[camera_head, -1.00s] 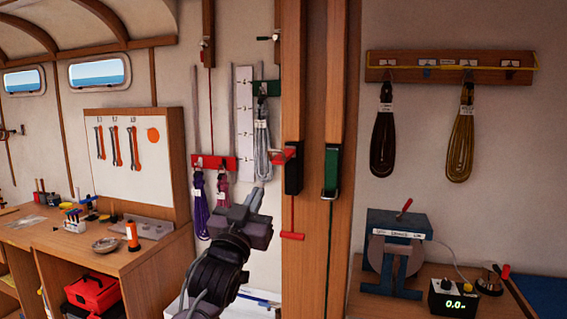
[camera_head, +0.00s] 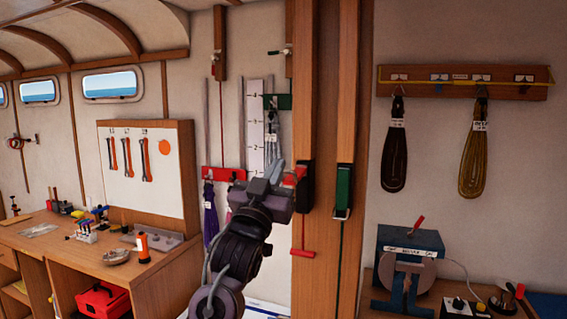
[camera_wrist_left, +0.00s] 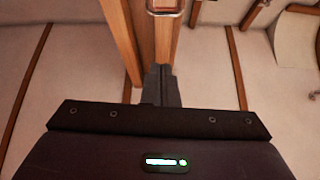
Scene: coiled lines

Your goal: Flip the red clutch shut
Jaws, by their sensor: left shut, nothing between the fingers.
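The red clutch (camera_head: 307,187) is a black body on the wooden post in the head view. Its red lever (camera_head: 299,174) sticks out to the left near the body's top, partly hidden by my gripper. My left gripper (camera_head: 276,172) is shut and empty, with its fingertips pointing up just left of the lever. I cannot tell whether they touch it. In the left wrist view the shut fingers (camera_wrist_left: 161,84) point towards wooden strips, and no red lever shows there. My right gripper is not in view.
A green clutch (camera_head: 343,190) sits right of the red one on the post. A red T-handle (camera_head: 302,253) hangs below. Coiled lines hang from a red rack (camera_head: 223,174) behind my gripper and from a wall board (camera_head: 462,82). A workbench (camera_head: 150,265) stands left.

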